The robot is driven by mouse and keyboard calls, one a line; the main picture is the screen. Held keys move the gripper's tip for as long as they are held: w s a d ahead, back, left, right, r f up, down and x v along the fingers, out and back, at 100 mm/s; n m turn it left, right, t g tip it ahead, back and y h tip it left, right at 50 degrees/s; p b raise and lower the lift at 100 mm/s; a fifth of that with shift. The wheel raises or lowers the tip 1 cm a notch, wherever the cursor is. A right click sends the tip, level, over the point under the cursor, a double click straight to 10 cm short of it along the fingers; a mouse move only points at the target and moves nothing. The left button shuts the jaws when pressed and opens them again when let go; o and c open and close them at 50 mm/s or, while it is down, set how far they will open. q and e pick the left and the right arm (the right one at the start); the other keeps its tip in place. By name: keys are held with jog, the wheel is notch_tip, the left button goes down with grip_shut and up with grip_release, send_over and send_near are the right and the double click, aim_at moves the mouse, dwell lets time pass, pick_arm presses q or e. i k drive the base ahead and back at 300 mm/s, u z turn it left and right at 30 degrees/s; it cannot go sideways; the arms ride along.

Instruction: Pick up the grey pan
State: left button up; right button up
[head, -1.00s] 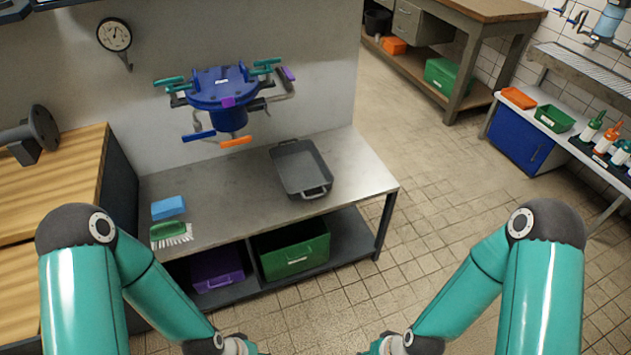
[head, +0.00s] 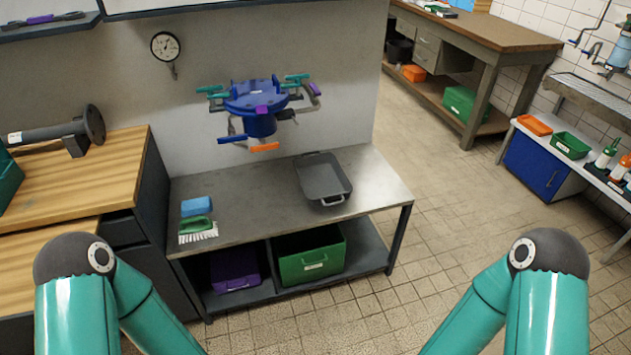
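The grey pan (head: 323,178) is a dark, shallow rectangular tray with a handle at its near end. It lies on the right half of the grey metal bench (head: 255,221), in front of the wall. My two teal arms show at the lower left and lower right, well short of the bench. Both grippers are below the bottom edge of the picture and cannot be seen.
A blue sponge (head: 196,206) and a green brush (head: 197,229) lie on the bench's left end. A blue valve fixture (head: 258,106) juts from the wall above. Purple (head: 234,271) and green (head: 311,258) crates sit on the lower shelf.

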aim_at(323, 181)
jog(key=i, duration=1.4)
jog(key=z, duration=0.05)
